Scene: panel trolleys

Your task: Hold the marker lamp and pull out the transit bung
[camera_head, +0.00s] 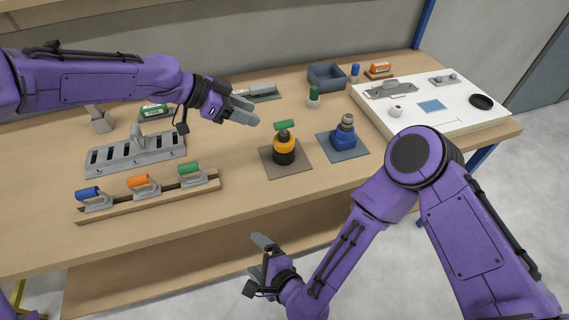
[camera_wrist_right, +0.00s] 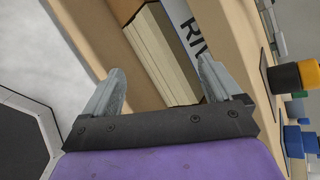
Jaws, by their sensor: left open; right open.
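The lamp also shows at the right edge of the right wrist view (camera_wrist_right: 290,76). My left gripper (camera_head: 244,109) is open and empty, above the bench to the upper left of the lamp, apart from it. My right gripper (camera_head: 261,247) is open and empty, low in front of the bench edge.
A blue body with a grey top (camera_head: 345,136) stands on another mat right of the lamp. A wooden rack of coloured-handled tools (camera_head: 150,194) and a slotted grey holder (camera_head: 134,153) lie left. A white board (camera_head: 456,118) covers the right end. Bare bench lies in front of the lamp.

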